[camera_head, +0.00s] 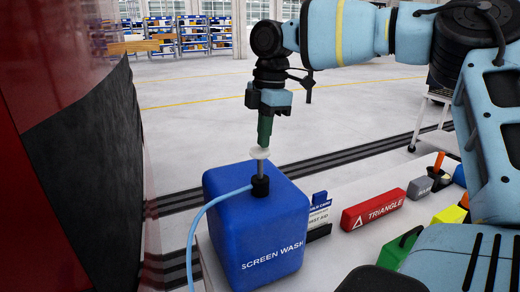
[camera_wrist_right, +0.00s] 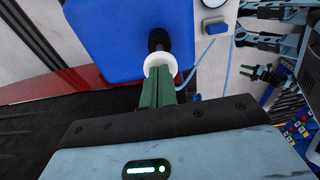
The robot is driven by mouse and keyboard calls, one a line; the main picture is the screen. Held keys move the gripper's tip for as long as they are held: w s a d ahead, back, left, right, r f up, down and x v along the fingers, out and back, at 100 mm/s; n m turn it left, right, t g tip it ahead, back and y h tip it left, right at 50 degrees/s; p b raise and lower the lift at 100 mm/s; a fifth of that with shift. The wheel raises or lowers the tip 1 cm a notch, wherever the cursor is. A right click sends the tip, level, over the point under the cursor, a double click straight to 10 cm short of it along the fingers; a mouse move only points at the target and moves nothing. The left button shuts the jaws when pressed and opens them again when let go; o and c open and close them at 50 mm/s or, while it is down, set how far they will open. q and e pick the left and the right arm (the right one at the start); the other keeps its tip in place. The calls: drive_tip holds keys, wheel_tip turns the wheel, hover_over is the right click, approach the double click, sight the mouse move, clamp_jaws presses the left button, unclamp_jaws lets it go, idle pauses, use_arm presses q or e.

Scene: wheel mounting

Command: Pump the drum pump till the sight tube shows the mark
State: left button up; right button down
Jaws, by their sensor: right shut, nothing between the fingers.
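A blue drum (camera_head: 255,235) marked SCREEN WASH stands on a pale surface, and its blue wall fills the top of the wrist view (camera_wrist_right: 105,35). A thin pump rod rises from the black collar (camera_head: 260,187) to a white knob (camera_head: 261,153). My right gripper (camera_head: 265,143) points down over the knob. Its green fingers (camera_wrist_right: 158,90) are shut with nothing between them, their tips at the knob's top; I cannot tell whether they press on it. A blue hose (camera_head: 204,215) leaves the collar. No level mark can be made out. A small gripper-like shape at the wrist view's right may be my left gripper.
A red TRIANGLE box (camera_head: 373,210), a small card stand (camera_head: 319,211) and a grey block (camera_head: 420,188) stand right of the drum. Open floor lies behind.

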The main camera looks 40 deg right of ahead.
sight(265, 154)
wheel_tip(265, 154, down, 5)
drive_tip(key=shift+f+b, duration=0.15)
drive_tip(key=shift+b, duration=0.55)
use_arm(q)
drive_tip(key=shift+s+f, duration=0.8)
drive_tip(key=shift+f, duration=0.25)
use_arm(e)
drive_tip(key=shift+d, duration=0.1)
use_arm(q)
drive_tip(key=shift+w+d+r+p, duration=0.1)
drive_tip(key=shift+w+r+p, duration=0.35)
drive_tip(key=shift+r, duration=0.15)
use_arm(e)
drive_tip(key=d, duration=0.2)
drive_tip(key=s+d+r, duration=0.1)
drive_tip(key=shift+w+a+r, duration=0.1)
drive_tip(key=shift+a+r, duration=0.05)
drive_tip(key=shift+r, duration=0.05)
use_arm(q)
drive_tip(key=shift+f, duration=0.2)
use_arm(e)
wheel_tip(265, 154, up, 8)
drive_tip(key=d, duration=0.1)
drive_tip(key=shift+f, duration=0.25)
